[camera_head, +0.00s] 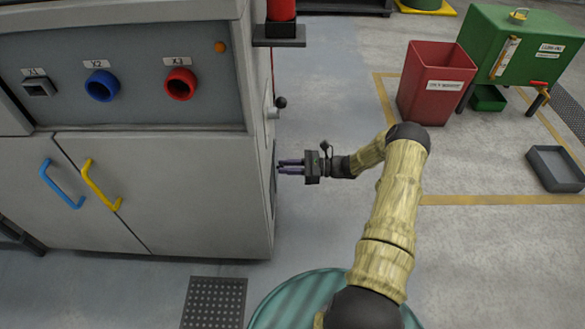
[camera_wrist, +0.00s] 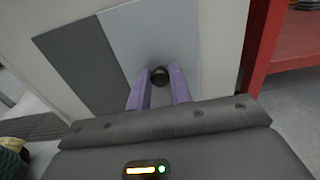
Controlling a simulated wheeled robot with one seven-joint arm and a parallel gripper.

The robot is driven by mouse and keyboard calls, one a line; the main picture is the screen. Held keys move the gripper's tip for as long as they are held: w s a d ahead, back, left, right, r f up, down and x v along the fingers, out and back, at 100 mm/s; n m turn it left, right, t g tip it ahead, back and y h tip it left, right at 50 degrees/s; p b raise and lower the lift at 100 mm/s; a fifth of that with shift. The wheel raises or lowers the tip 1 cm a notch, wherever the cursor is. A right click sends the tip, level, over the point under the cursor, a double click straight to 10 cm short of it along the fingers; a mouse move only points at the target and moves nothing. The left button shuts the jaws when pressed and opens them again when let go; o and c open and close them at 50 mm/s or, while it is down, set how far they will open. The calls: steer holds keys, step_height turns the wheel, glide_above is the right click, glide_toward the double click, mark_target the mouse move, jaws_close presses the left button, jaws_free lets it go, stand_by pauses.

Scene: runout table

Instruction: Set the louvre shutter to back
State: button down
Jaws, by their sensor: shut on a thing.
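My gripper (camera_head: 279,167) reaches to the right-hand side face of the grey machine cabinet (camera_head: 170,185). In the wrist view its two purple fingers (camera_wrist: 159,80) are shut on a small dark round knob (camera_wrist: 160,75). The knob sits on a light grey flat panel (camera_wrist: 150,35), which I take to be the louvre shutter. A dark grey strip (camera_wrist: 85,70) lies beside the panel on its left. In the head view the side face is seen almost edge-on, so the knob and panel markings cannot be made out there.
A short lever with a black ball (camera_head: 281,102) sticks out above my gripper. A red post (camera_head: 281,10) stands on a bracket higher up. A red bin (camera_head: 435,85) and a green box (camera_head: 520,50) stand at the back right.

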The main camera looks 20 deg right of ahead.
steer(key=shift+w+d, duration=0.1)
steer(key=shift+w, duration=0.15)
steer(key=c, duration=1.3)
jaws_free()
steer(key=shift+o, duration=0.2)
steer(key=shift+s, duration=0.1)
steer(key=p+v, duration=0.5)
steer(key=v, duration=1.2)
steer(key=shift+d, duration=0.2)
